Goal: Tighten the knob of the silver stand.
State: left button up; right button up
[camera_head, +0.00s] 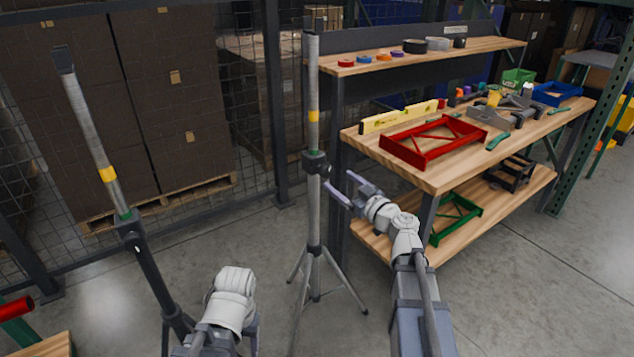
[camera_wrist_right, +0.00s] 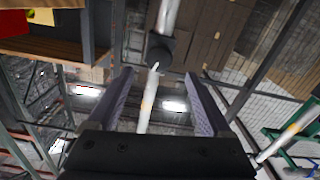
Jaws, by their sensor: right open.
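The silver stand (camera_head: 314,215) stands upright on a tripod in the middle of the head view. A dark collar (camera_head: 314,158) with a small knob (camera_head: 327,170) sits partway up its pole. My right gripper (camera_head: 338,180) is open and empty just right of the collar, its fingers pointing towards the pole. In the right wrist view the collar (camera_wrist_right: 159,50) shows between and beyond the two open fingers (camera_wrist_right: 159,75), and the pole runs through the gap. I see no contact with the knob. My left arm shows at the bottom, but its gripper does not.
A second stand with a dark lower tube (camera_head: 150,265) leans in view at the left. A wooden workbench (camera_head: 440,178) with a red frame (camera_head: 432,141) lies close on the right. Stacked boxes (camera_head: 185,85) stand behind a mesh fence. Open floor surrounds the tripod.

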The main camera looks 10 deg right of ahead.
aim_at(328, 171)
jog(key=shift+d, duration=0.1)
jog(key=x, duration=0.8)
jog(key=shift+s, duration=0.1)
jog(key=shift+c, duration=0.3)
grip_shut()
dwell(0.5)
